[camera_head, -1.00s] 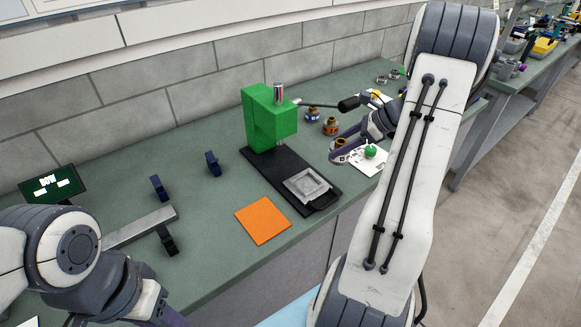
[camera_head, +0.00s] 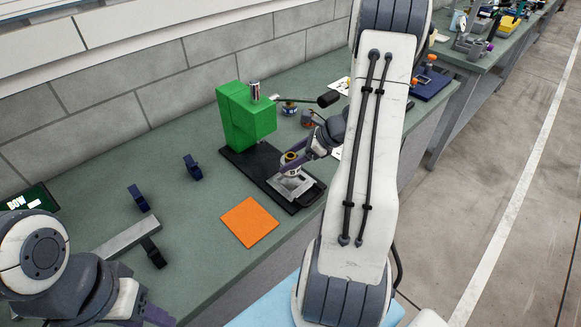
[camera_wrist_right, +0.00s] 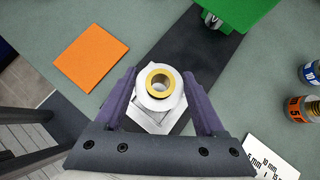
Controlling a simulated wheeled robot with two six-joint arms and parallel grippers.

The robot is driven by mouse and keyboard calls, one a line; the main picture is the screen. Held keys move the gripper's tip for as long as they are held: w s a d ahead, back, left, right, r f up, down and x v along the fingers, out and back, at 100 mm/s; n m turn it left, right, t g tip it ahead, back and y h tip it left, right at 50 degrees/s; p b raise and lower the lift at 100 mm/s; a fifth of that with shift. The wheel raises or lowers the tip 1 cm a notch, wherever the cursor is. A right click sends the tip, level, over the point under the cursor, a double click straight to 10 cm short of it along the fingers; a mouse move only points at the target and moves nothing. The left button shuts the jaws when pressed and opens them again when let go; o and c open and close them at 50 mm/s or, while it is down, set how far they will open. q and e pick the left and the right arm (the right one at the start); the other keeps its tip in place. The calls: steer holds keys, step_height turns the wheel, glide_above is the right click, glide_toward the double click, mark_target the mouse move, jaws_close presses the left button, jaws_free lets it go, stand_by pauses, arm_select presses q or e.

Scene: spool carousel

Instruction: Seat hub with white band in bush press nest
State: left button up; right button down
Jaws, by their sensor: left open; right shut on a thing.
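The hub (camera_head: 291,158), with a brass-coloured bush and a white ring around it, is between my right gripper's fingers. In the right wrist view the hub (camera_wrist_right: 160,84) is seen from above between the purple fingers of my right gripper (camera_wrist_right: 160,98), which is shut on it. The silver nest plate (camera_head: 290,185) lies on the black base of the green bush press (camera_head: 247,115). The hub is above the plate; I cannot tell whether it touches. My left gripper (camera_head: 150,314) is open, low at the left.
An orange mat (camera_head: 249,222) lies left of the base.

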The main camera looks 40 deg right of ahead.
step_height(320, 180, down, 3)
steer(key=shift+f+p, duration=0.1)
steer(key=shift+p, duration=0.2)
steer(key=shift+s+f, duration=0.15)
steer(key=shift+f, duration=0.3)
jaws_free()
steer(key=shift+f, duration=0.1)
